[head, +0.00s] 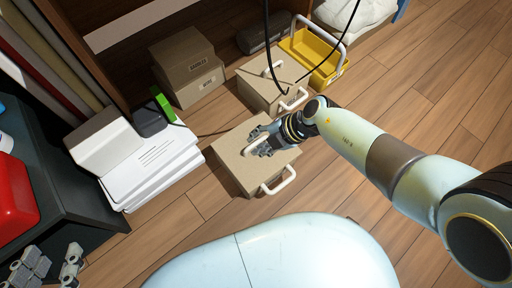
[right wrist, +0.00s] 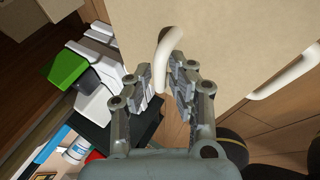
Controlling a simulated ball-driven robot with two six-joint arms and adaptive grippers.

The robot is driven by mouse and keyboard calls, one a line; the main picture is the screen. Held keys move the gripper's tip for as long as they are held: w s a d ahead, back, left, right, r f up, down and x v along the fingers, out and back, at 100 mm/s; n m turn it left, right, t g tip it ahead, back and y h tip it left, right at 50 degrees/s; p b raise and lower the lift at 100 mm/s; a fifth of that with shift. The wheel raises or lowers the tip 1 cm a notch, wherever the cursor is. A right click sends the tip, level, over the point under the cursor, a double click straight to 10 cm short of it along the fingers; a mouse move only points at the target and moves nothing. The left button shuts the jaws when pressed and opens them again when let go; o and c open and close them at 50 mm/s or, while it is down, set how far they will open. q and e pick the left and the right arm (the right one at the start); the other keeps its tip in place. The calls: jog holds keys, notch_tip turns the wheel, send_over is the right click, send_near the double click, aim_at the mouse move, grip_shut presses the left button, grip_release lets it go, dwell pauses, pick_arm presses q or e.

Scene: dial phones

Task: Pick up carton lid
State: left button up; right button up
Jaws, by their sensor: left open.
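The beige carton lid (head: 235,158) forms the flat top of the nearer carton, with a white loop handle (head: 257,143) on it. Another white handle (head: 278,181) sticks out from the carton's near side. My right gripper (head: 264,146) reaches in from the right and is down at the lid's top handle. I see no gap between lid and carton. My left gripper is in neither view.
A second carton (head: 259,88) with white handles stands just behind, beside a yellow caddy (head: 316,62). Closed brown boxes (head: 186,64) and a white paper stack (head: 150,165) stand to the left. A dark table with a red object (head: 14,190) is far left. Wooden floor is clear at right.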

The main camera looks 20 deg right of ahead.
aim_at(258, 142)
jog(key=shift+c, duration=0.2)
grip_shut()
jog(key=shift+r, duration=0.15)
jog(key=shift+r+p, duration=0.35)
jog(key=shift+p, duration=0.05)
jog(key=shift+w+r+p, duration=0.1)
jog(key=shift+r+p, duration=0.7)
jog(key=shift+r, duration=0.15)
jog(key=shift+r+p, duration=0.8)
jog(key=shift+r, duration=0.1)
pick_arm(q)
notch_tip(258, 142, up, 6)
jog(key=s+a+g+p, duration=0.1)
jog(key=s+g+p, duration=0.1)
jog(key=g+p, duration=0.3)
jog(key=g, duration=0.4)
jog(key=shift+a+n+y, duration=0.25)
jog(key=shift+n+y, duration=0.05)
jog(key=shift+y, duration=0.1)
pick_arm(e)
jog(key=d+r, duration=0.6)
jog(key=d, duration=0.6)
jog(key=shift+r, duration=0.2)
